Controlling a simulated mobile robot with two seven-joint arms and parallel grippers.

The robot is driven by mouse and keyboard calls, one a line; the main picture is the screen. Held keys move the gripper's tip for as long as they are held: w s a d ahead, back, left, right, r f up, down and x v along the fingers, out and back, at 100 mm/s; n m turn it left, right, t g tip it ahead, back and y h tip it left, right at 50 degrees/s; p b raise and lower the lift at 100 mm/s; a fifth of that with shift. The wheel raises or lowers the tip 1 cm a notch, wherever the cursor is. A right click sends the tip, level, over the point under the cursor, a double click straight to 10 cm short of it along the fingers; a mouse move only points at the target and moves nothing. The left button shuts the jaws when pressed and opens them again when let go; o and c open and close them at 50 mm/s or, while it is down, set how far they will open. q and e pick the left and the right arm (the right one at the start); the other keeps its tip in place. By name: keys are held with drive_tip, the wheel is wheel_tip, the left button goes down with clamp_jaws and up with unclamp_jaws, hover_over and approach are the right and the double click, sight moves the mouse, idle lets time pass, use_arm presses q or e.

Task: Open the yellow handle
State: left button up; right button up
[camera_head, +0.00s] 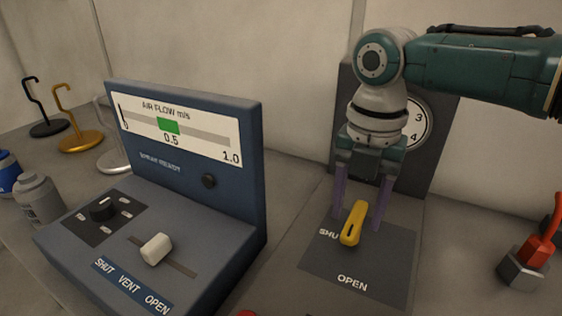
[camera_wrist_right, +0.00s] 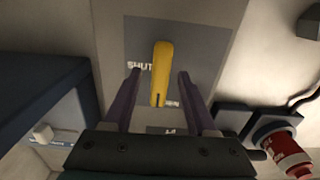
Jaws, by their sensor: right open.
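The yellow handle (camera_head: 353,224) lies on a dark grey plate (camera_head: 320,263) marked SHUT at its left and OPEN at its near edge. Its near end has a dark slot. My right gripper (camera_head: 357,222) comes down from above with its two purple fingers apart, one on each side of the handle. In the right wrist view the handle (camera_wrist_right: 161,72) runs lengthwise between the fingers, with a gap on both sides. The handle's near end covers part of the SHUT lettering in the head view. My left gripper is in no view.
A blue console (camera_head: 255,170) with an AIR FLOW gauge, a knob and a pale slider (camera_head: 156,249) stands left of the plate. A dark upright panel with a dial (camera_head: 418,122) stands behind the plate. A red-handled object (camera_head: 536,250) is at the right.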

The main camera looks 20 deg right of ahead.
sight(357, 215)
drive_tip(key=shift+r, duration=0.1)
wheel_tip(357, 215, up, 10)
idle(0.4)
idle(0.4)
